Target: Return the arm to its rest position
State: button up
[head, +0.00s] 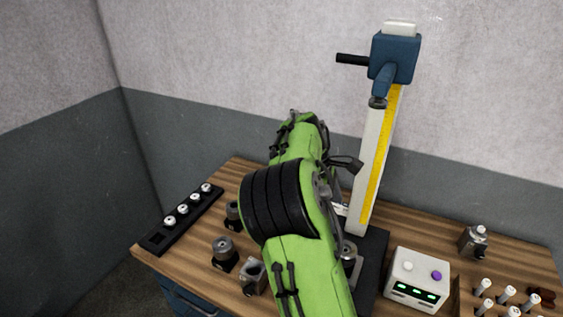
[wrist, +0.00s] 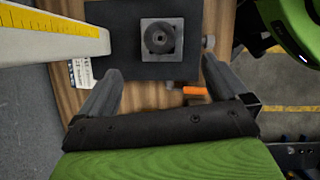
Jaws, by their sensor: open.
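My gripper (wrist: 162,64) is open and empty in the wrist view, with one finger on each side. Below and beyond its fingertips, a square grey fixture with a round dark part (wrist: 160,37) sits on a black base plate (wrist: 118,62). The fingers appear apart from it. The black base plate (head: 373,262) shows to the right of the arm.
A tall press-like column (head: 373,160) with a yellow scale and blue head rises close right of my arm. A black rack (head: 158,239) with white-topped pieces lies left. Grey holders (head: 224,251) stand beside the arm. A white control box (head: 417,277) and white pegs (head: 506,295) stand right.

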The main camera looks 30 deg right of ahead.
jog(key=s+a+r+m+t+y, duration=0.2)
jog(key=s+a+m+t, duration=0.1)
jog(key=s+a, duration=0.2)
jog(key=s+a+r+m+t+y, duration=0.2)
jog(key=s+a+r+m+t, duration=0.1)
jog(key=s+a, duration=0.3)
jog(key=shift+a+r, duration=0.3)
jog(key=shift+a, duration=0.95)
jog(key=s+a+m+t, duration=0.1)
jog(key=s+a, duration=0.1)
jog(key=s, duration=0.1)
jog(key=s+a+f+m+t, duration=0.1)
jog(key=s, duration=0.1)
jog(key=s+a+m, duration=0.1)
jog(key=s+a, duration=0.1)
jog(key=s, duration=0.1)
jog(key=shift+s+a+f+t+h, duration=0.15)
jog(key=shift+s+a+t+h, duration=0.15)
jog(key=shift+a+t, duration=0.1)
jog(key=shift+c, duration=0.4)
jog(key=shift+w+d, duration=0.1)
jog(key=shift+w, duration=0.15)
